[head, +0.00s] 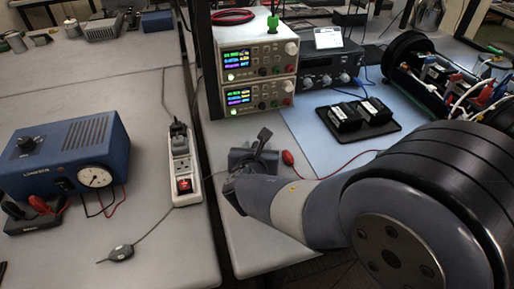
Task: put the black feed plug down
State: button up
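My gripper (258,147) is over the bench strip in front of the stacked power supplies, pointing away from my body. Its dark fingers are small and partly hidden by my wrist, so I cannot tell whether they are open or shut. I cannot make out a black feed plug apart from the dark fingers. A red plug (288,158) on a red lead is just right of the gripper, apart from it. The open black cylinder (411,50) with wired parts inside lies at the upper right, on the blue mat (318,141).
Two stacked power supplies (258,85) stand close behind my gripper. A black tray (390,125) holds two dark blocks. A white power strip (185,160) lies left, across a gap between benches. A blue gauge box (65,155) is at far left. Bare bench shows below my gripper.

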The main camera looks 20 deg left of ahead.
jog(key=shift+s+r+p, duration=0.2)
jog(key=shift+r+p, duration=0.4)
jog(key=shift+r, duration=0.2)
jog(key=v, duration=1.1)
jog(key=shift+s+d, duration=0.1)
jog(key=shift+s, duration=0.2)
jog(key=shift+f, duration=0.1)
jog(key=x, duration=0.4)
jog(key=b+x, duration=0.1)
jog(key=x, duration=0.7)
jog(key=shift+w+f, duration=0.1)
jog(key=shift+f, duration=0.4)
jog(key=shift+f+b, duration=0.2)
jog(key=shift+b, duration=0.2)
jog(key=shift+r+p, duration=0.35)
jog(key=shift+r, duration=0.05)
jog(key=shift+f, duration=0.2)
